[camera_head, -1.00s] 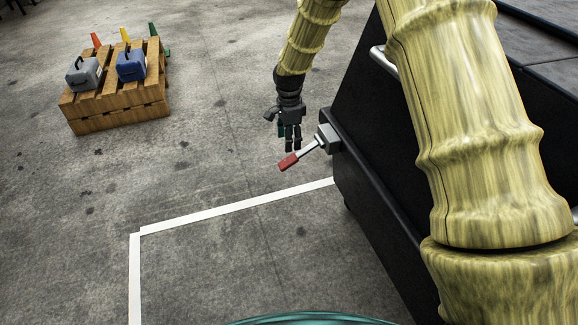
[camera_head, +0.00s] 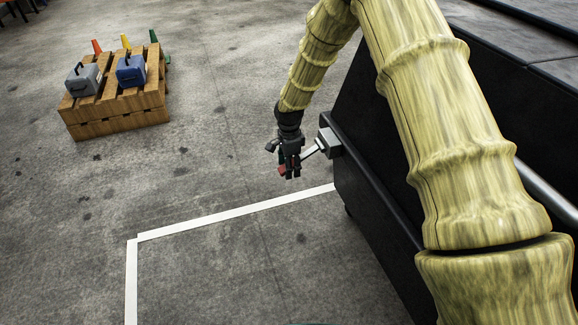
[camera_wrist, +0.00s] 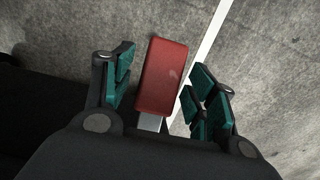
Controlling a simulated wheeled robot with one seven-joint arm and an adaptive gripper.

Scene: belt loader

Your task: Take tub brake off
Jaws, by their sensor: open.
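The brake lever is a metal bar (camera_head: 310,153) with a red grip (camera_head: 281,169), coming out of a grey block (camera_head: 329,142) on the side of the black tub (camera_head: 372,185). My gripper (camera_head: 287,172) is at the lever and hides part of the red grip in the head view. In the wrist view the red grip (camera_wrist: 162,75) lies between the open fingers of my gripper (camera_wrist: 165,92), with teal pads on both sides. A gap shows on each side of the grip. The lever slants down and left in the head view.
A wooden pallet stack (camera_head: 115,115) at the upper left holds a grey case (camera_head: 82,80) and a blue case (camera_head: 130,71), with small coloured cones behind. White floor tape (camera_head: 235,213) runs below the lever. The floor left of the tub is clear.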

